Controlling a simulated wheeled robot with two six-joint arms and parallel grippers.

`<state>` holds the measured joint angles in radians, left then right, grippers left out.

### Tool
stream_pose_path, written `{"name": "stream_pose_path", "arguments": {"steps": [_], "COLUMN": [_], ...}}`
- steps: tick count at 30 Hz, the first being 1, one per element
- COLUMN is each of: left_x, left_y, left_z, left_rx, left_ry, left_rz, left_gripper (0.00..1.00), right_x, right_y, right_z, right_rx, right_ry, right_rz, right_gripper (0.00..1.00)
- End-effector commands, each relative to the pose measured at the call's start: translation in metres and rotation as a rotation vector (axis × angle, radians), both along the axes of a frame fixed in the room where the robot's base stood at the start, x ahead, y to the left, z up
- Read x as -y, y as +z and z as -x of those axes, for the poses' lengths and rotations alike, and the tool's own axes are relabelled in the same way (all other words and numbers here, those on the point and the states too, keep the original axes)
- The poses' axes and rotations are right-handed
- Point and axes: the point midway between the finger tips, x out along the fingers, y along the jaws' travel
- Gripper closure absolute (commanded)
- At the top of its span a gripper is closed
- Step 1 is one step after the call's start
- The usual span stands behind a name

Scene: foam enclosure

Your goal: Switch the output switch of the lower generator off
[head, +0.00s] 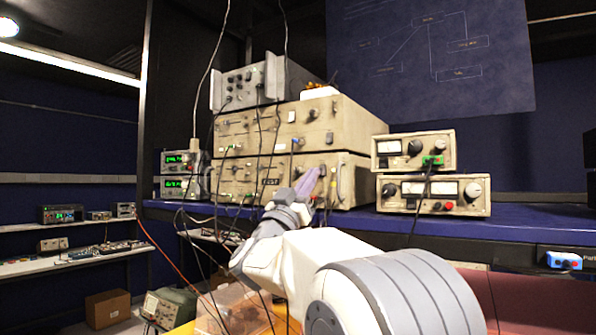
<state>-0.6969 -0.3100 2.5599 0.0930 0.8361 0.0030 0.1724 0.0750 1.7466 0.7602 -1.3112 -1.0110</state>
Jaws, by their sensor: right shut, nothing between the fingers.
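Two beige generators are stacked on the blue bench in the head view. The lower generator (229,171) has a front panel with several knobs and cables. The upper generator (345,118) sits directly on it. My right gripper (309,181), with purplish fingers, is shut and empty in front of the right part of the lower generator's panel. I cannot tell whether the fingertips touch the panel. The gripper and wrist cover part of this panel. The output switch and its position are too small to make out. My left gripper is not in view.
A grey unit (271,79) stands on top of the stack. Two beige meter units (446,196) stand to its right, and two small units with green displays (174,188) to its left. Dark cables hang across the panels. The blue bench (530,222) is clear at right.

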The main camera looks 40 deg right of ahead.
Motion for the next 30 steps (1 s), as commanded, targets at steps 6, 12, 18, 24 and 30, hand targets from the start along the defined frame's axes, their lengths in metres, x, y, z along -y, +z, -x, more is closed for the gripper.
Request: {"name": "stream_pose_path", "arguments": {"steps": [6,12,18,24,30], "left_x": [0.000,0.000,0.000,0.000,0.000], "left_y": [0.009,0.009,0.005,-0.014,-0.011], "left_z": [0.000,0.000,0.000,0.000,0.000], "left_rx": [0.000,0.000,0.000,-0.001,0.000], "left_ry": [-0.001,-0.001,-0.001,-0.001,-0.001], "left_rz": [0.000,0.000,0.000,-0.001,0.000], "left_gripper": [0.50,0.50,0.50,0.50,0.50], "right_x": [0.014,0.014,0.015,0.020,0.019], "right_y": [-0.002,-0.003,-0.004,-0.007,-0.005], "right_z": [-0.006,-0.006,-0.006,-0.008,-0.008], "right_rx": [0.001,0.002,0.004,0.026,0.024], "right_ry": [0.001,0.001,0.000,0.000,0.002], "right_rz": [0.000,0.000,0.005,0.054,0.052], "right_gripper": [1.00,1.00,1.00,1.00,1.00]}}
